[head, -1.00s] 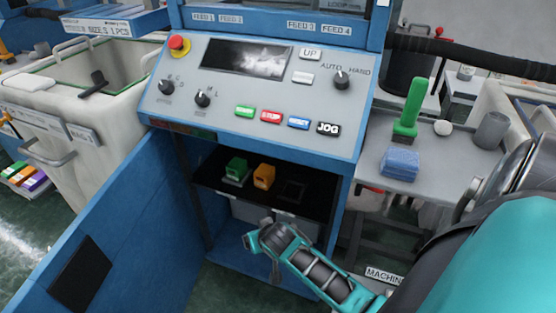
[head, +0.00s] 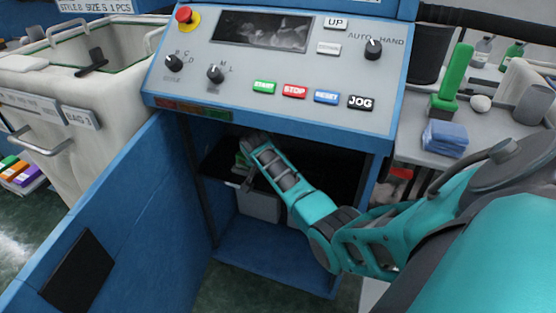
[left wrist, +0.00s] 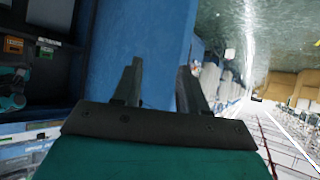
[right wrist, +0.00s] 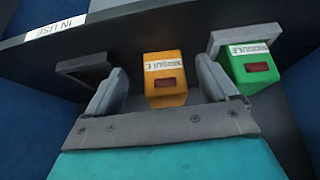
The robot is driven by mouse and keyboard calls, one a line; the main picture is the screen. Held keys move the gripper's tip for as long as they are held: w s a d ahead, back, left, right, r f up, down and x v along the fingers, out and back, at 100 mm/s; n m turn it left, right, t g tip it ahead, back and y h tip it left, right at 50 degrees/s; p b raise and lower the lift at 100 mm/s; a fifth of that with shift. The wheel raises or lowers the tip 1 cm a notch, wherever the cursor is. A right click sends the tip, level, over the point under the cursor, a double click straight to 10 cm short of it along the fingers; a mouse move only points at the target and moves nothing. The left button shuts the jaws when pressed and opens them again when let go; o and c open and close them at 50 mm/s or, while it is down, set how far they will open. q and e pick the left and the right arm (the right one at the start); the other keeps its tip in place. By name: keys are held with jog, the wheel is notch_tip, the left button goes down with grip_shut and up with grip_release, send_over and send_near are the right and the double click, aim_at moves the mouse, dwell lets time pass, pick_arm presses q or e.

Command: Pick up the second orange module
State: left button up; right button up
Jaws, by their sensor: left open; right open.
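An orange module (right wrist: 165,84) with a white MODULE label and a dark red window stands on the dark shelf in the right wrist view. My right gripper (right wrist: 160,70) is open, with one finger on each side of the module's picture position; I cannot tell whether they touch it. An orange module also shows small in the left wrist view (left wrist: 13,46). In the head view my right arm hides it. My left gripper (left wrist: 160,67) is open and empty in front of a blue panel; it is outside the head view.
A green module (right wrist: 252,66) stands right of the orange one, close to the right finger. An empty dark holder (right wrist: 84,64) is at the left. An IN USE label (right wrist: 56,27) marks the shelf edge. The control panel (head: 270,65) overhangs the opening; the blue door (head: 110,215) stands open.

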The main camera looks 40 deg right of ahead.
jog(key=w+d+b, duration=0.1)
jog(key=d+b, duration=0.1)
jog(key=d, duration=0.1)
jog(key=w+d+f+b, duration=0.1)
jog(key=d, duration=0.1)
jog(key=shift+w, duration=0.35)
jog(key=shift+c, duration=0.2)
jog(key=c, duration=1.1)
jog(key=shift+c, duration=0.2)
